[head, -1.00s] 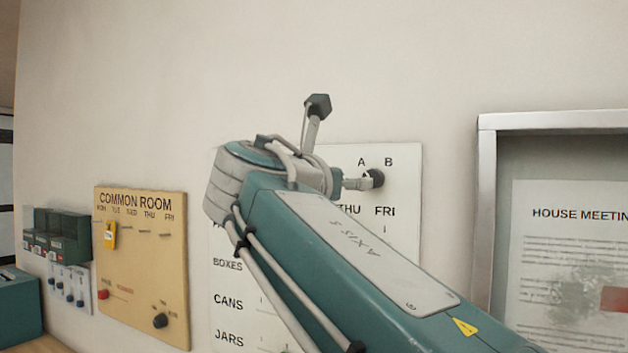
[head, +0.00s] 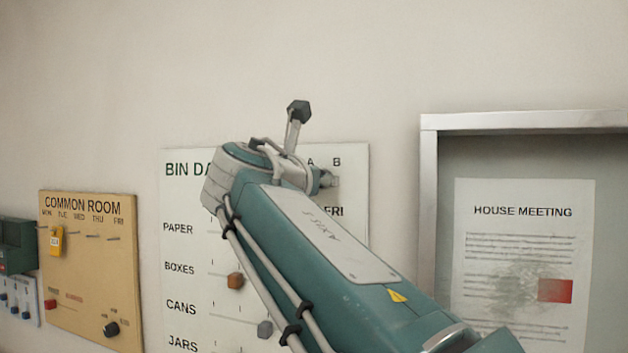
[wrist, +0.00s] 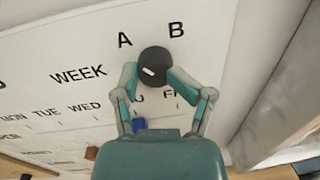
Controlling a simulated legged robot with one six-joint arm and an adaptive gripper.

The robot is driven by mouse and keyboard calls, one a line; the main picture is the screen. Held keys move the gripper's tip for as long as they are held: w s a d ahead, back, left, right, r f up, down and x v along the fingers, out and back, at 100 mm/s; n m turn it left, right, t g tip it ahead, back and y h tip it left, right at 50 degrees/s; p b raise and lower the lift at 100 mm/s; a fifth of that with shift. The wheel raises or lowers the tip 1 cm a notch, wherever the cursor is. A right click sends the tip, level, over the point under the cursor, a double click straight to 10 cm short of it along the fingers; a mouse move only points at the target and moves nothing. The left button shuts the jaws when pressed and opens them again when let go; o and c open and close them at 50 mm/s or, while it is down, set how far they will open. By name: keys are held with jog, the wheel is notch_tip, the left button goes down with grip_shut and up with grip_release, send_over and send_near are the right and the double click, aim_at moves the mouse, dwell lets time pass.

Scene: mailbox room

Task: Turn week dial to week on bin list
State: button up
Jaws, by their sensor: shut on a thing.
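The week dial (wrist: 154,60) is a round dark knob on the white bin day board (wrist: 60,45), under the letters A and B and right of the word WEEK in the wrist view. A short white mark on it sits left of its middle; I cannot tell clearly which letter it points to. My gripper (wrist: 157,72) is shut on the dial, one finger on each side. In the head view my gripper (head: 328,179) is at the board's upper right and hides the dial. No bin list can be made out clearly.
The board has rows for paper, boxes, cans and jars, with a brown knob (head: 236,281) and a grey knob (head: 265,329). A tan common room board (head: 90,260) hangs left. A framed house meeting notice (head: 523,270) hangs right. The wall above is clear.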

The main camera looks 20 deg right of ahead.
jog(key=shift+w+a+f, duration=0.15)
jog(key=shift+w+f, duration=0.1)
jog(key=shift+w, duration=0.25)
grip_shut()
jog(key=shift+s, duration=0.15)
